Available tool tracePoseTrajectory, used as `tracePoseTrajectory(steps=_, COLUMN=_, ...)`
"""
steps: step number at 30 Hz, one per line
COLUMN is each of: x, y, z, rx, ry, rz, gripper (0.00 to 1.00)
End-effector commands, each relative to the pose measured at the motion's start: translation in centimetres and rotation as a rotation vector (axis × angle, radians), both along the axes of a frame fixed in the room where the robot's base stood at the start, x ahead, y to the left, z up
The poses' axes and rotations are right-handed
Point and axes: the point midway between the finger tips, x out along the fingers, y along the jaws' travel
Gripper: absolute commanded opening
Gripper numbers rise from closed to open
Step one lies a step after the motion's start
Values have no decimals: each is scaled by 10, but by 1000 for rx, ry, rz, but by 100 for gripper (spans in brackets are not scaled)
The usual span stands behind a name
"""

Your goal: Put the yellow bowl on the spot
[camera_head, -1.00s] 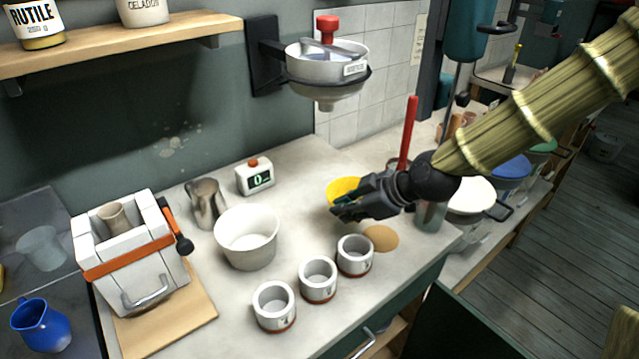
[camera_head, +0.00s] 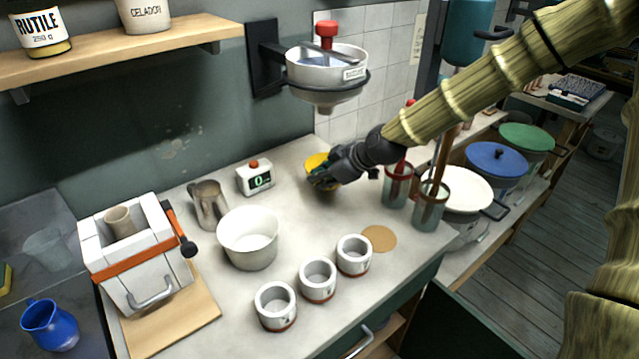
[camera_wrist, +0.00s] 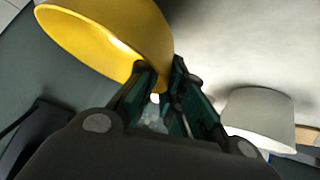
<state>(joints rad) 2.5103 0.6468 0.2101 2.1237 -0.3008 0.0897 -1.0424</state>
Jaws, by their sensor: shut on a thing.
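The yellow bowl (camera_head: 316,162) is at the back of the counter, right of the timer and partly hidden behind my gripper (camera_head: 322,181). In the wrist view the yellow bowl (camera_wrist: 110,32) fills the upper left and looks tilted. My gripper's fingers (camera_wrist: 163,85) are shut on its edge. I cannot tell whether the bowl touches the counter. The spot (camera_head: 379,238) is a flat, round tan patch near the counter's front right, bare and apart from the bowl, which is up and left of it.
Several white cups (camera_head: 317,278) stand in a row left of the spot. A white tub (camera_head: 249,240), a metal jug (camera_head: 208,204) and a timer (camera_head: 255,177) stand further left. Glass jars (camera_head: 431,206) with tools stand right of the spot. A funnel (camera_head: 327,75) hangs above.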

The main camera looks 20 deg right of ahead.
Motion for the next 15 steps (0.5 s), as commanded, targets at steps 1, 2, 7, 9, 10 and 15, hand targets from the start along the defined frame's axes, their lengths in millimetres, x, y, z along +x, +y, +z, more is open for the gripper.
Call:
tracePoseTrajectory(steps=1, x=5, y=1, z=0, rx=0, ry=0, rz=0, gripper=0)
tracePoseTrajectory(steps=2, x=8, y=1, z=0, rx=0, ry=0, rz=0, gripper=0)
tracePoseTrajectory(steps=7, x=14, y=1, z=-2, rx=0, ry=0, rz=0, gripper=0)
tracePoseTrajectory(steps=9, x=14, y=1, z=-4, rx=1, ry=1, rz=0, gripper=0)
tracePoseTrajectory(steps=10, x=14, y=1, z=-5, rx=1, ry=1, rz=0, gripper=0)
tracePoseTrajectory(steps=15, x=14, y=1, z=-19, rx=1, ry=2, rz=-1, gripper=0)
